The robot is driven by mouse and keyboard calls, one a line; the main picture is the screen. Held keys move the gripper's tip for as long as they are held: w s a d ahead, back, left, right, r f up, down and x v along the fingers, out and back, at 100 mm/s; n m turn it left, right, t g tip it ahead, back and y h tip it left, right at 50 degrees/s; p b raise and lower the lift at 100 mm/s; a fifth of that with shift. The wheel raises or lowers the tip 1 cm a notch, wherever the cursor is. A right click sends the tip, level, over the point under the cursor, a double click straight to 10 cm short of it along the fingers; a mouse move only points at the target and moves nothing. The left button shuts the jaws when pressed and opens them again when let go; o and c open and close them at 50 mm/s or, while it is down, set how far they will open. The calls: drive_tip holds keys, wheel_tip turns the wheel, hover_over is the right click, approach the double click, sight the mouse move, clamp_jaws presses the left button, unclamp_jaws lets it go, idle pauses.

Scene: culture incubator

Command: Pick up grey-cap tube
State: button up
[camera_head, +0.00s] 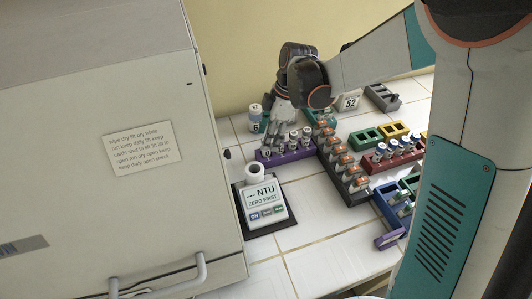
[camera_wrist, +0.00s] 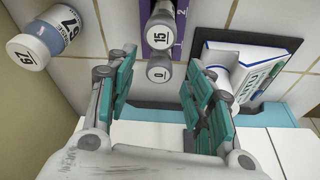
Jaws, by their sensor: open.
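A purple rack (camera_head: 299,156) stands on the tiled bench and holds several grey-capped tubes (camera_head: 294,139) in a row. In the wrist view, part of the purple rack (camera_wrist: 178,22) shows with a grey-capped tube marked 15 (camera_wrist: 161,28) and another grey-capped tube marked 0 (camera_wrist: 159,68). My gripper (camera_head: 273,140) is over the rack's left end, pointing down. In the wrist view, my gripper (camera_wrist: 158,74) is open, its teal-padded fingers on either side of the tube marked 0. I cannot tell whether a finger touches it. The tube bodies are mostly hidden.
A turbidity meter (camera_head: 266,207) stands close in front of the rack. A bottle marked 67 (camera_wrist: 43,38) is beside the gripper. A dark rack with orange-capped tubes (camera_head: 345,165) is to the right, with a red rack (camera_head: 395,160) beyond. The big incubator (camera_head: 120,200) fills the left.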

drive_tip(key=shift+x, duration=1)
drive_tip(key=c, duration=1.1)
